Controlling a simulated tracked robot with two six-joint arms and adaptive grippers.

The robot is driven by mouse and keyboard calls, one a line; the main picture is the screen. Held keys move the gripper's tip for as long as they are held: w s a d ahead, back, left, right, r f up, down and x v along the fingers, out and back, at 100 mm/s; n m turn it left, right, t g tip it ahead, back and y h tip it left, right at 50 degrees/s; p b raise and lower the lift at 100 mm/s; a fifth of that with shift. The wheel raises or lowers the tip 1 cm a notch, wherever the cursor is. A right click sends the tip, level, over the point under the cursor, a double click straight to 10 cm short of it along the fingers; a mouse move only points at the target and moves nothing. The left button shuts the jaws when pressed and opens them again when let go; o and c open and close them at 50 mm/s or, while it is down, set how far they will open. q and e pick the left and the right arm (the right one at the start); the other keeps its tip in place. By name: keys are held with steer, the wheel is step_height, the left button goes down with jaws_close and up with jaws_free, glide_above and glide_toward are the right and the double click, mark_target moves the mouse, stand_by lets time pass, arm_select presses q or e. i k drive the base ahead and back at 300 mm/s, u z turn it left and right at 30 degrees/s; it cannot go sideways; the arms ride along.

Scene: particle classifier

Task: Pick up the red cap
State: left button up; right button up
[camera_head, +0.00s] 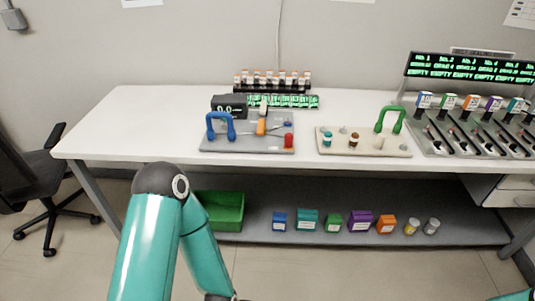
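A small red piece (289,140), which looks like the red cap, stands at the right front corner of a grey board (222,144) on the white table. It is small in the view, and I cannot tell whether it sits on something. My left arm shows in teal at the lower left, bent downward in front of the table. Its gripper is below the picture's bottom edge. Only a sliver of my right arm shows at the bottom right corner; its gripper is not in view.
A beige board (377,148) with a green handle (391,114) lies to the right. A rack of vials (272,82) stands behind. The table's front edge is below.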

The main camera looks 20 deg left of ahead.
mark_target(289, 136)
steer(key=u, duration=1.15)
steer(key=k, duration=0.1)
steer(key=z, duration=0.1)
steer(key=i, duration=0.9)
steer(key=u, duration=0.1)
